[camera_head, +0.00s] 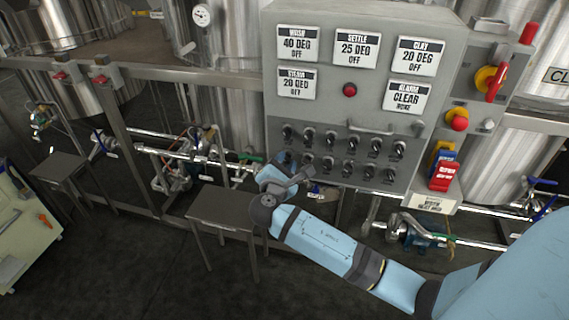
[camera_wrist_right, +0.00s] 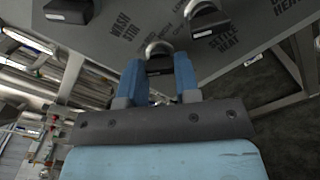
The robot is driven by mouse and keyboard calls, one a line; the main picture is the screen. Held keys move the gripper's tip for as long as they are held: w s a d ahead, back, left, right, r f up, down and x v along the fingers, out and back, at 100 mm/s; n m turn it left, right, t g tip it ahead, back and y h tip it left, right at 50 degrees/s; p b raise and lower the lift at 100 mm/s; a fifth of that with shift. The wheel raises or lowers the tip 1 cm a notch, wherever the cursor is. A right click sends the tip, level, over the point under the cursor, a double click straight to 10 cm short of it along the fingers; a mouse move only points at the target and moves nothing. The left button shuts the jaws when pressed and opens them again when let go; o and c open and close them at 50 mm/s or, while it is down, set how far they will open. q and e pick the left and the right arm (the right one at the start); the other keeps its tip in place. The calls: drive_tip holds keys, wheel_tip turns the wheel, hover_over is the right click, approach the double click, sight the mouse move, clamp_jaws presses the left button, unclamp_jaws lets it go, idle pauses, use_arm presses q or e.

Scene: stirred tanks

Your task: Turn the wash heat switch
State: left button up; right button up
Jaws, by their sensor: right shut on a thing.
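The grey control panel (camera_head: 345,95) carries two rows of small dark switches. My right gripper (camera_head: 287,162) is at the lower left of the rows and covers the switch there in the head view. In the right wrist view its two blue fingers (camera_wrist_right: 160,62) are closed around a switch (camera_wrist_right: 158,67) with a metal loop above it. Its own label is hidden, but WASH STIR and SETTLE HEAT labels lie beside it, which fits the wash heat switch. The wash display (camera_head: 297,43) reads 40 DEG OFF. My left gripper is not in view.
Neighbouring switches (camera_wrist_right: 205,20) sit close to the fingers. A handle rail (camera_head: 385,131) crosses the panel at right. A red-and-yellow rotary switch (camera_head: 491,80) and a red button (camera_head: 459,123) are further right. A small steel table (camera_head: 222,207) stands below left, with pipes behind.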

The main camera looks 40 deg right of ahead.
drive_tip(key=m+b, duration=0.1)
drive_tip(key=m, duration=0.2)
drive_tip(key=shift+f+m, duration=0.1)
drive_tip(key=shift+m, duration=0.3)
drive_tip(key=shift+m+b, duration=0.55)
drive_tip(key=shift+m, duration=0.35)
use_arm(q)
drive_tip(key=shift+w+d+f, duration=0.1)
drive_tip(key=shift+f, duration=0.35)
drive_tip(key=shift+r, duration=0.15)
use_arm(e)
drive_tip(key=shift+m, duration=0.3)
drive_tip(key=o, duration=0.9)
use_arm(q)
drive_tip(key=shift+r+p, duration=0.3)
drive_tip(key=shift+p, duration=0.95)
use_arm(e)
drive_tip(key=v, duration=1.3)
drive_tip(key=shift+s+a, duration=0.25)
drive_tip(key=shift+s, duration=0.05)
